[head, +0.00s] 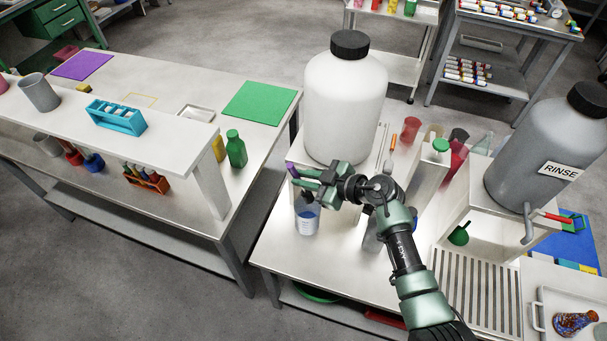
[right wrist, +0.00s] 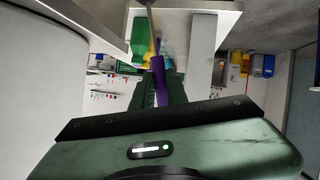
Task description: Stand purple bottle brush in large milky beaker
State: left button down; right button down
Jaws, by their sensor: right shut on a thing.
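My right gripper (head: 308,182) is in the middle of the head view, above the left front part of the wash table. It is shut on a purple bottle brush, whose purple handle (head: 291,169) pokes out at the gripper's left end. The purple handle (right wrist: 159,80) also shows between the fingers in the right wrist view; its far end is hard to make out. I cannot pick out a large milky beaker with certainty. My left gripper is not in view.
A large white black-capped container (head: 345,105) stands just behind the gripper. A clear bottle with a blue label (head: 307,221) is below it. A grey RINSE container (head: 540,150) is at the right. The table front (head: 330,268) is bare.

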notch_tip(320, 180, down, 6)
jog(key=b, duration=0.2)
jog(key=shift+r+b, duration=0.15)
jog(key=shift+b, duration=0.2)
jog(key=shift+f+b, duration=2.05)
jog(key=shift+f, duration=1.5)
jog(key=c, duration=1.3)
grip_release()
jog(key=shift+d, duration=0.1)
